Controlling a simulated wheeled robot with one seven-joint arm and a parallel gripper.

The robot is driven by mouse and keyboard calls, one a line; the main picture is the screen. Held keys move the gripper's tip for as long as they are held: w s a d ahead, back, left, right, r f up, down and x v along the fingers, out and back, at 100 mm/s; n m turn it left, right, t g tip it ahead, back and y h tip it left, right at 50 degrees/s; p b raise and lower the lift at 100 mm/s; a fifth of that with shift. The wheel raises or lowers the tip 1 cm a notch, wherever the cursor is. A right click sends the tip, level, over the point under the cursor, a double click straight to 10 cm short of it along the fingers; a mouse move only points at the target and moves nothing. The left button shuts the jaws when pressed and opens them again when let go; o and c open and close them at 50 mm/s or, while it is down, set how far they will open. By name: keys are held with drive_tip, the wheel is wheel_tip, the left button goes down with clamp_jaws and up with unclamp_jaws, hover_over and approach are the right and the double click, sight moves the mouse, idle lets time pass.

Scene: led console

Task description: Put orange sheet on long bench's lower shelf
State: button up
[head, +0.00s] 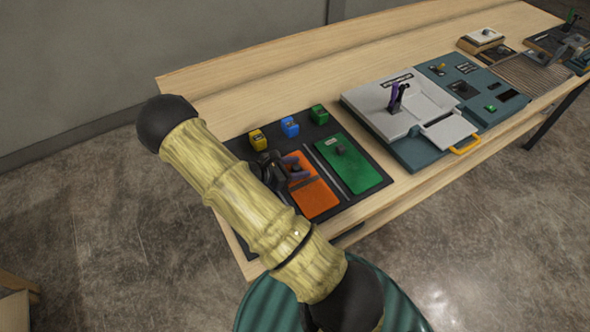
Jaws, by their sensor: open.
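The orange sheet (316,195) lies flat on a black mat (348,206) at the near left end of the long wooden bench (232,108). A small dark knob stands on the sheet. My gripper (297,170) is dark with purplish fingertips and is open over the upper part of the orange sheet, close to its knob. I cannot tell whether the fingers touch the knob. My arm hides the sheet's left side and part of the mat. Only a strip of the bench's lower part (395,214) shows below the top; the lower shelf's surface is mostly hidden.
A green sheet (348,163) with a knob lies right of the orange one. Yellow (257,140), blue (290,127) and green (319,114) blocks stand behind. A grey and teal console (400,105) is further right. Concrete floor (450,250) in front is open.

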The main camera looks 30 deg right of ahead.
sight(296, 166)
clamp_jaws()
drive_tip(key=shift+r, duration=0.15)
drive_tip(key=shift+r+b, duration=0.3)
drive_tip(key=shift+r, duration=0.25)
drive_tip(key=shift+r+b, duration=0.35)
drive_tip(key=shift+r, duration=0.6)
drive_tip(key=a+b, duration=0.1)
drive_tip(key=a, duration=0.5)
drive_tip(key=a+b, duration=0.1)
drive_tip(key=a, duration=0.5)
drive_tip(key=a+b, duration=0.1)
drive_tip(key=a, duration=0.5)
drive_tip(key=shift+s+r, duration=0.15)
drive_tip(key=shift+s, duration=0.15)
